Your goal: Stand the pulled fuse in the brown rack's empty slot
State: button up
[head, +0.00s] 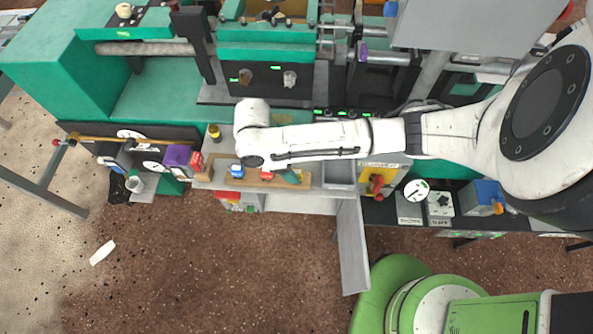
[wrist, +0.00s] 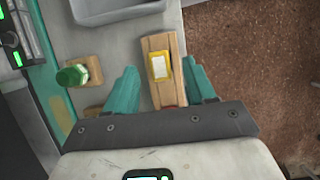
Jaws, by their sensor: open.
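The brown wooden rack (head: 228,182) lies along the bench's front edge; part of it shows between my fingers in the wrist view (wrist: 153,42). A yellow block with a white label (wrist: 159,66) sits on it, with a red piece (wrist: 168,105) nearer my gripper. In the head view a blue-and-white piece (head: 237,171) is at its left part. A green round-topped piece (wrist: 72,76) stands on a small wooden block beside the rack. I cannot tell which piece is the pulled fuse, and no empty slot shows clearly. My gripper (wrist: 163,72) is open above the rack, empty.
A grey tray (head: 339,175) is right of the rack. A yellow dark-topped cylinder (head: 214,133) stands at the bench's left, near a purple box (head: 178,155). The green machine (head: 265,50) rises behind. Brown floor (head: 200,260) lies in front of the bench.

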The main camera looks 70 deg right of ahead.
jog(key=d+v, duration=0.1)
jog(key=v, duration=0.6)
jog(key=w+a+r+t+y, duration=0.2)
jog(key=w+a+r, duration=0.15)
jog(key=a, duration=0.45)
jog(key=w+a+r+m+t+y, duration=0.1)
jog(key=w+a+r+t+y, duration=0.2)
jog(key=a, duration=0.5)
jog(key=w+a+r+t+y, duration=0.1)
jog(key=w+a+r+t, duration=0.2)
jog(key=a, duration=0.5)
jog(key=s+d+f+m+g+h, duration=0.1)
jog(key=s+d+f, duration=0.4)
jog(key=s, duration=0.5)
jog(key=s+d+f+m+g+h, duration=0.1)
jog(key=s+d+f+h, duration=0.3)
jog(key=s+d, duration=0.6)
jog(key=shift+s+f+m+g, duration=0.3)
jog(key=shift+s+f+m, duration=0.2)
jog(key=shift+f+m, duration=0.4)
jog(key=shift+d, duration=0.15)
